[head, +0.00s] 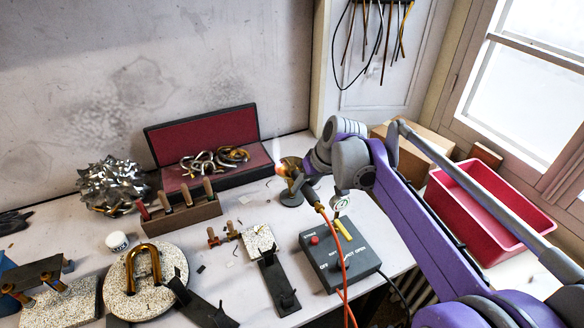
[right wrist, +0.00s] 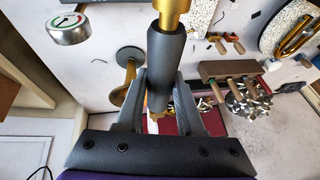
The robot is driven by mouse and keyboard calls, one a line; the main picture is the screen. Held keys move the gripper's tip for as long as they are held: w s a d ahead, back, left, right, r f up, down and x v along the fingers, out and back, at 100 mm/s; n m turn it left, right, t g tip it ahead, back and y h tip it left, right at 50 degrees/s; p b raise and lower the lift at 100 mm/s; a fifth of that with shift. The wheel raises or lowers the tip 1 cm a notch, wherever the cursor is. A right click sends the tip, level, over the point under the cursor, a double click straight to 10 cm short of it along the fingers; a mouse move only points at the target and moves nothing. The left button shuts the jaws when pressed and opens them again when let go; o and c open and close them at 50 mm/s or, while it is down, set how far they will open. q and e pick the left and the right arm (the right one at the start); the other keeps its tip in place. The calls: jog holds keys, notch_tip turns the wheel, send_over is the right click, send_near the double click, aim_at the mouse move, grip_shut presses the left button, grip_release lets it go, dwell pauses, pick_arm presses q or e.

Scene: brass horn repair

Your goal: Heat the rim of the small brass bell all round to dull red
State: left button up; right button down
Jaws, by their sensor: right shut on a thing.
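The small brass bell (head: 291,164) stands on a dark round-based stand (head: 291,198) at the back middle of the bench. An orange glow and a pale flame (head: 278,150) show at its left side; how far round the rim the glow reaches I cannot tell. My right gripper (right wrist: 157,98) is shut on a torch with a dark handle (right wrist: 164,72), its brass hose end (right wrist: 172,14) pointing away from the jaws. In the right wrist view the bell (right wrist: 120,96) is just left of the torch. My left gripper is out of view.
A red-lined case (head: 208,176) with brass tubing lies behind left. A grey control box (head: 340,262) stands in front, with a gauge (head: 340,204) behind it. An orange hose (head: 337,250) runs over the box. A red bin (head: 490,205) is at right.

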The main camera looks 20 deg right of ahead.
aim_at(314, 195)
dwell(0.3)
jog(key=shift+s+d, duration=0.15)
jog(key=shift+s, duration=2.25)
